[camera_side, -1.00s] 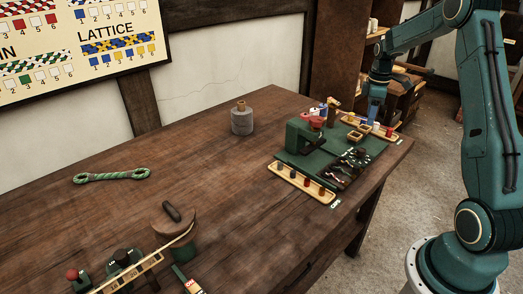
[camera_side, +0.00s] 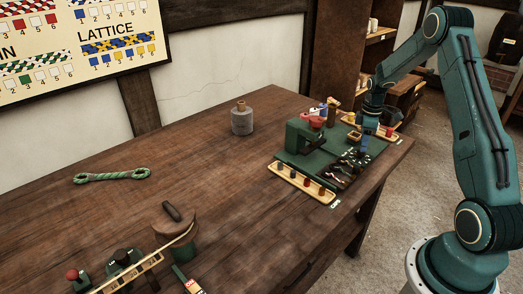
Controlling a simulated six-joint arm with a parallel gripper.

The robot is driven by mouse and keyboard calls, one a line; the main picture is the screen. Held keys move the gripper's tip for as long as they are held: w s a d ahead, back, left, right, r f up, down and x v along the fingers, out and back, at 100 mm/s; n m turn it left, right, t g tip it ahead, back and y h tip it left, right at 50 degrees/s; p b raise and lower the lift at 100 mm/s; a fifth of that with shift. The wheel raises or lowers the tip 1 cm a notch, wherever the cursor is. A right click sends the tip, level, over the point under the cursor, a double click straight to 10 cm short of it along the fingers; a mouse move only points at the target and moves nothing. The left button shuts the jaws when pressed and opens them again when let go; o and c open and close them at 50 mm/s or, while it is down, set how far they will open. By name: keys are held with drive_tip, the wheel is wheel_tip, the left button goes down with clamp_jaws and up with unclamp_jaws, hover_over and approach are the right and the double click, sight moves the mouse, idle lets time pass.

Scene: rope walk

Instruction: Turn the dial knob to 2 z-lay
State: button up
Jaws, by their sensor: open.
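A dark round knob (camera_side: 122,256) sits on a small green housing at the lower left of the table, with small pale marks beside it. It looks like the dial, but its marks and setting are too small to read. My gripper (camera_side: 365,139) is low over the green board at the right side of the table, far from that knob. It is open; its fingertips are small and partly lost among the parts there. I cannot tell whether it touches anything.
The green board (camera_side: 292,157) carries a green block with a red top, small wooden trays and dark parts. A peg rack (camera_side: 302,183) lies in front. Mid-table is clear.

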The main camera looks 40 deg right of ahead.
sight(361, 154)
drive_tip(key=shift+f, duration=1.65)
drive_tip(key=c, duration=1)
